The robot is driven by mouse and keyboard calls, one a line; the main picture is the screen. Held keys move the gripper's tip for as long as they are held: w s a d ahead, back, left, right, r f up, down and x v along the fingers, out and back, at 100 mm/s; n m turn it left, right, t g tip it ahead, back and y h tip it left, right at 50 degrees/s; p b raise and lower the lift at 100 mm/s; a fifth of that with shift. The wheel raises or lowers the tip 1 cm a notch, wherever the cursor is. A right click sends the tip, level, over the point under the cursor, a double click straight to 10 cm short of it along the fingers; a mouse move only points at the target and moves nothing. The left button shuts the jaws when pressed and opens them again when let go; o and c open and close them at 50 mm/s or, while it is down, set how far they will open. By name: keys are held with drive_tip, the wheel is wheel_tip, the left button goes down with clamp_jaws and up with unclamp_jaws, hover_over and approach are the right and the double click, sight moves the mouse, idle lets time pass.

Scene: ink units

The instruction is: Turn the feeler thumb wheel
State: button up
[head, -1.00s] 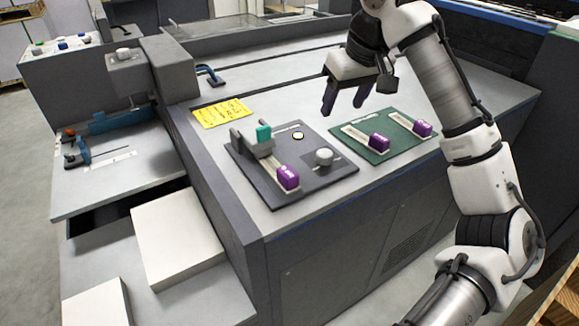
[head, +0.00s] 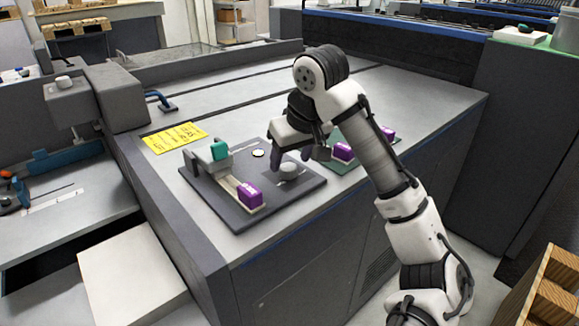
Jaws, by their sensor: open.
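A dark control panel (head: 233,213) lies on the grey machine top. A round grey knob (head: 288,173) stands on its right part; it may be the thumb wheel, but I cannot read a label. A purple block (head: 249,195) and a teal piece (head: 219,150) on a grey bracket sit at a slotted strip left of the knob. My gripper (head: 291,155) points down with fingers apart, just above or behind the knob. I cannot tell whether it touches the knob.
A green panel (head: 353,164) with purple blocks is partly hidden behind my arm. A yellow card (head: 175,137) lies behind the dark panel. A taller grey unit (head: 121,96) stands at the left. The machine top (head: 230,98) behind is mostly clear.

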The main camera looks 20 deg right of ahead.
sight(288, 170)
drive_tip(key=shift+x, duration=1.2)
drive_tip(key=c, duration=1)
drive_tip(key=shift+r+m+p, duration=0.25)
drive_tip(key=shift+m+p, duration=0.15)
drive_tip(key=shift+p, duration=0.25)
drive_tip(key=m+h+p, duration=0.1)
drive_tip(key=p, duration=0.1)
drive_tip(key=shift+a+r+m+p, duration=0.1)
drive_tip(key=shift+r+m+p, duration=0.05)
drive_tip(key=shift+m+p, duration=0.75)
drive_tip(key=shift+p, duration=0.2)
drive_tip(key=shift+f+m+h, duration=0.3)
drive_tip(key=shift+f, duration=0.05)
